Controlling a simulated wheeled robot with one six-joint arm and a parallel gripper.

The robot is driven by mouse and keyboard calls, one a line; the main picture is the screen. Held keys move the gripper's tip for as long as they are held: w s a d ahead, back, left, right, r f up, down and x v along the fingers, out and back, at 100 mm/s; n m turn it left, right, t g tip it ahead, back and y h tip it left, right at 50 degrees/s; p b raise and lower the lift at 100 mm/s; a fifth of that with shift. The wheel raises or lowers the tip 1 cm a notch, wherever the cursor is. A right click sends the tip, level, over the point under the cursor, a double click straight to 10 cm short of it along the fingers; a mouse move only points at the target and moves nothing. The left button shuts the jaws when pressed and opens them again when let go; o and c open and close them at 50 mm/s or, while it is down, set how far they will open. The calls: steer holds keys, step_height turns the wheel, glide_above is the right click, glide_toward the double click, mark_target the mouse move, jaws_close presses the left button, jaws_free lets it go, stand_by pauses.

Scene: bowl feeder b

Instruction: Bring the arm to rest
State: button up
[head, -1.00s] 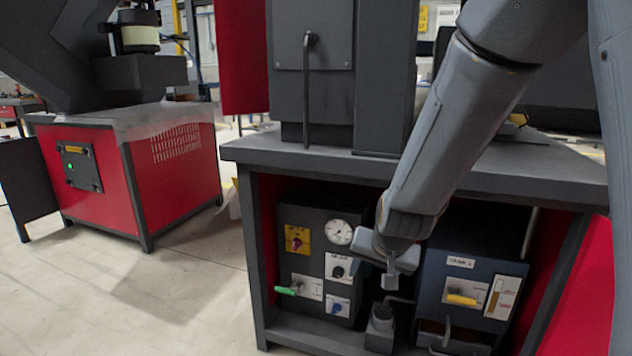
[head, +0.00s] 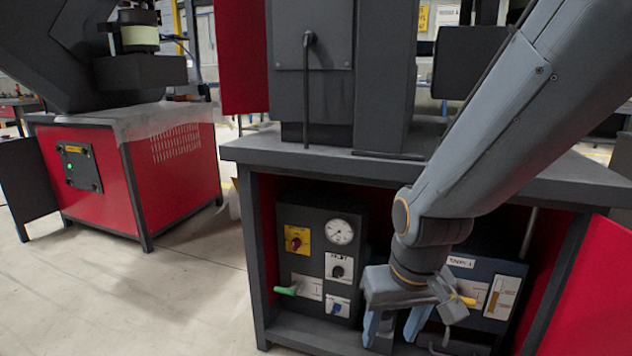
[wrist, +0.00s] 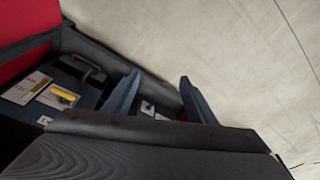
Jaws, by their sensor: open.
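My gripper (head: 393,330) is open, with its two blue-grey fingers pointing down in front of the open bay under the machine bench (head: 300,165). Nothing shows between the fingers. In the wrist view, the gripper's fingers (wrist: 155,100) stand apart, with part of the bay's lower edge behind them. My arm slants from the upper right down to the gripper in the head view. It hides part of the bay and part of the dark blue box (head: 505,270) on the right.
The blue box has a yellow handle (head: 468,300). A red door (head: 585,290) stands at right. The floor (head: 190,300) at left is clear.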

steer(key=s+a+r+n+g+y+p, duration=0.15)
steer(key=s+a+r+n, duration=0.35)
steer(key=s+a, duration=0.8)
steer(key=d+r+m+h+p, duration=0.1)
steer(key=d+r+m+p, duration=0.2)
steer(key=d+r+p, duration=0.6)
steer(key=d+r+m+h+p, duration=0.1)
steer(key=d+r+m+p, duration=0.2)
steer(key=d+r+p, duration=0.7)
step_height(320, 180, up, 7)
steer(key=p, duration=1.2)
steer(key=shift+d+m+g+p, duration=0.2)
steer(key=shift+m+g+p, duration=0.1)
steer(key=shift+g+p, duration=0.1)
steer(key=shift+w, duration=0.1)
